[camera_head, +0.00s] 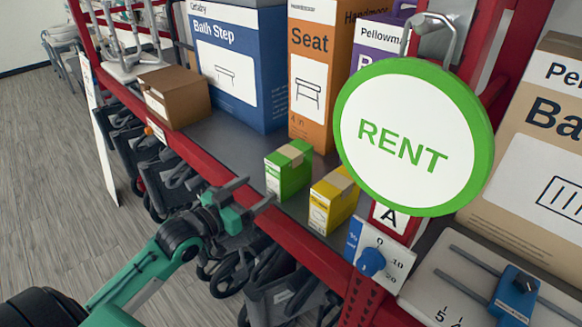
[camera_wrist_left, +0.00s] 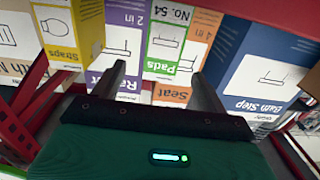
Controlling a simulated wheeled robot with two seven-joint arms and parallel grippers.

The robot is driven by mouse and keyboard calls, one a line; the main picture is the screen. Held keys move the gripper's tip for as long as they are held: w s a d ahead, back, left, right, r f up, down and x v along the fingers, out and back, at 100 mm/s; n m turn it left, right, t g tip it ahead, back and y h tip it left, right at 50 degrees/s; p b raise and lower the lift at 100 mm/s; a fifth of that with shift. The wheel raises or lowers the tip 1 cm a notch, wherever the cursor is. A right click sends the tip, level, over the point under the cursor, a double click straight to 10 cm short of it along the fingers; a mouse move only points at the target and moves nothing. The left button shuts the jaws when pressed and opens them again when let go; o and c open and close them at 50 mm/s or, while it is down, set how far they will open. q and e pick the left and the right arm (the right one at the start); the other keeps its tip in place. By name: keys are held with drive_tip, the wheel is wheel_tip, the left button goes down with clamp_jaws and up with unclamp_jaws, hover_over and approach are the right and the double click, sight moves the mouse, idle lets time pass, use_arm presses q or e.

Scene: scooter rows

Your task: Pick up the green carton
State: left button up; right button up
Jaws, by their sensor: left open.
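The green carton (camera_head: 288,170) stands upright on the grey shelf near its front edge, with tan tape on top. In the left wrist view the green carton (camera_wrist_left: 168,40) shows a white label reading "Pads" and lies ahead, between the lines of the two fingers. My left gripper (camera_head: 252,194) is open and empty, just in front of the shelf edge and short of the carton. Its fingers also show in the left wrist view (camera_wrist_left: 158,76). My right gripper is not in view.
A yellow carton (camera_head: 333,200) stands close right of the green one. Behind are an orange Seat box (camera_head: 312,120) and a blue Bath Step box (camera_head: 240,110). A brown box (camera_head: 172,95) sits left. A round RENT sign (camera_head: 414,137) hangs at right. A red rail (camera_head: 250,210) edges the shelf.

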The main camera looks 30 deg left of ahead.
sight(274, 178)
use_arm(q)
drive_tip(key=p+x, duration=0.1)
drive_tip(key=x, duration=0.4)
drive_tip(key=shift+w+d, duration=0.2)
drive_tip(key=shift+w, duration=0.3)
drive_tip(key=p+x, duration=0.1)
drive_tip(key=x, duration=0.1)
drive_tip(key=p+x, duration=0.1)
drive_tip(key=x, duration=0.1)
drive_tip(key=shift+w+a+p, duration=0.2)
drive_tip(key=shift+p, duration=0.15)
drive_tip(key=shift+w+d+f, duration=0.15)
drive_tip(key=shift+w+f, duration=0.05)
drive_tip(key=shift+w, duration=0.3)
drive_tip(key=c, duration=1.2)
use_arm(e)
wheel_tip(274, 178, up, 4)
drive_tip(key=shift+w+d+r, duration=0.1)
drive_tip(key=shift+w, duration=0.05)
